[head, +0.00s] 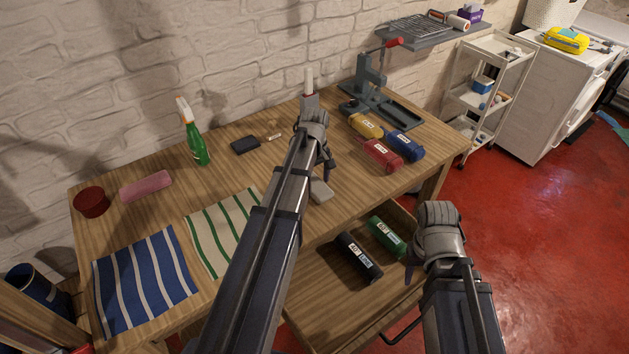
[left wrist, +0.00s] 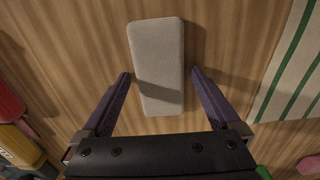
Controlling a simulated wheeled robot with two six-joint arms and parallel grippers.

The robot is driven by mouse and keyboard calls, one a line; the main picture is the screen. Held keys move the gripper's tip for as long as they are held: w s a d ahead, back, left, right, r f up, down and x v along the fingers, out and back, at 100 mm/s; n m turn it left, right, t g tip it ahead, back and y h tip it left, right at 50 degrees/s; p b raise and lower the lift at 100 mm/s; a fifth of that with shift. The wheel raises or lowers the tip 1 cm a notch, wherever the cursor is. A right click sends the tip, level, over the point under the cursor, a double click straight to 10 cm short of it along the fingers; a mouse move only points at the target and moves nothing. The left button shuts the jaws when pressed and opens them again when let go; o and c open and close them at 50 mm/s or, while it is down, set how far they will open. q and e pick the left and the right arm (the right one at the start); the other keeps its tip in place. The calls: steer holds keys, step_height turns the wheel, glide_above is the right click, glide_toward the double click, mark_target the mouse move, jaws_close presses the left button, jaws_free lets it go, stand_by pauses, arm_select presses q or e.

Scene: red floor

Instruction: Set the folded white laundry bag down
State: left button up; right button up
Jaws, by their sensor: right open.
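The folded white laundry bag (left wrist: 158,45) is a pale, rounded slab that lies flat on the wooden tabletop. In the head view the bag (head: 321,191) shows near the table's front edge, partly behind my left arm. My left gripper (head: 327,170) is over it. In the left wrist view the fingers of my left gripper (left wrist: 160,76) are spread, one on each side of the bag, with a narrow gap at each side. My right gripper (head: 412,266) is open beside the drawer, its fingers mostly hidden.
An open drawer (head: 318,284) below holds a black and a green roll. Striped blue (head: 145,280) and green (head: 222,231) cloths lie left. Yellow, blue and red rolls (head: 382,154) lie right, near a grey press (head: 372,82). A green spray bottle (head: 195,145) stands behind.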

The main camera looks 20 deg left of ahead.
mark_target(315, 183)
arm_select(q)
steer(key=shift+r, duration=0.1)
arm_select(e)
steer(key=shift+r, duration=0.1)
arm_select(q)
step_height(315, 183, up, 12)
steer(key=p, duration=1.2)
steer(key=s+d+m, duration=0.8)
steer(key=s+d, duration=0.1)
steer(key=d, duration=0.2)
steer(key=s+d+m+y, duration=0.1)
steer(key=s+d+m, duration=0.6)
steer(key=d, duration=0.5)
steer(key=shift+s+d+m, duration=0.3)
steer(key=shift+s+m, duration=0.1)
steer(key=shift+s, duration=0.85)
arm_select(e)
step_height(315, 183, up, 12)
arm_select(q)
steer(key=shift+r, duration=0.1)
